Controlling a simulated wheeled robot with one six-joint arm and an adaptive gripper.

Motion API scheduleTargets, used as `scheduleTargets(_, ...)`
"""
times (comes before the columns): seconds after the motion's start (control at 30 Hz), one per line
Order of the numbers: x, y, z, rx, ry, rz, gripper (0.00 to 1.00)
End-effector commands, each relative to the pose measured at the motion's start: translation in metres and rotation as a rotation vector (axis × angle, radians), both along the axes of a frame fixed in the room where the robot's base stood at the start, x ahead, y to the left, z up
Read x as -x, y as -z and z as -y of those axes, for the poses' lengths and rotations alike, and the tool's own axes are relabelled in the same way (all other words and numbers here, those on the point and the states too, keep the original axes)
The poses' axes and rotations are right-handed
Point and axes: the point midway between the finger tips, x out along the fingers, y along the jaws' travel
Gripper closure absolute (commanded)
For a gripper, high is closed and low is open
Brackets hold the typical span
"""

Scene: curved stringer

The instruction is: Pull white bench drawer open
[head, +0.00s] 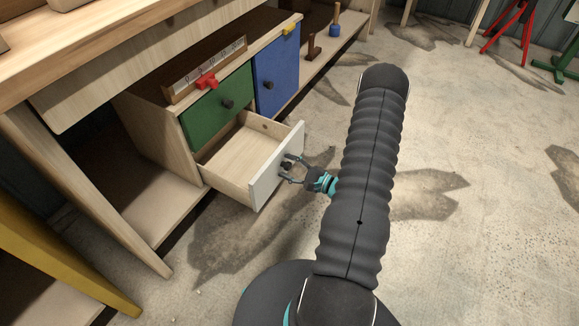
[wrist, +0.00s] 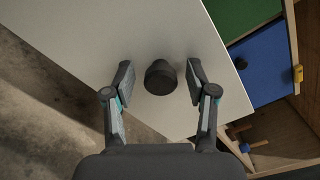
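The white bench drawer (head: 275,172) is pulled well out of the wooden bench in the head view, and its inside looks empty. Its white front fills much of the wrist view (wrist: 110,35). A dark round knob (wrist: 160,78) sticks out of that front. My gripper (head: 289,170) is at the drawer front, around the knob. In the wrist view my gripper (wrist: 160,84) has its two fingers apart, one on each side of the knob, with a visible gap on both sides.
Above the white drawer is a closed green drawer (head: 205,118), with a blue door (head: 277,72) to its right. A yellow leg (head: 60,262) stands at lower left.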

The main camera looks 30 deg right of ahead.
Motion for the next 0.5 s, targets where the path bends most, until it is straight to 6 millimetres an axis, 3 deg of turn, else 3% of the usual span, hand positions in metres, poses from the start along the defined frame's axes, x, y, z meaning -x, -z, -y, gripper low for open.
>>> scheduleTargets(0.27, 0.002, 0.0, 0.003, 0.0, 0.003, 0.0, 0.43)
scheduleTargets(0.5, 0.029, 0.0, 0.018, -0.001, 0.007, 0.0, 0.43)
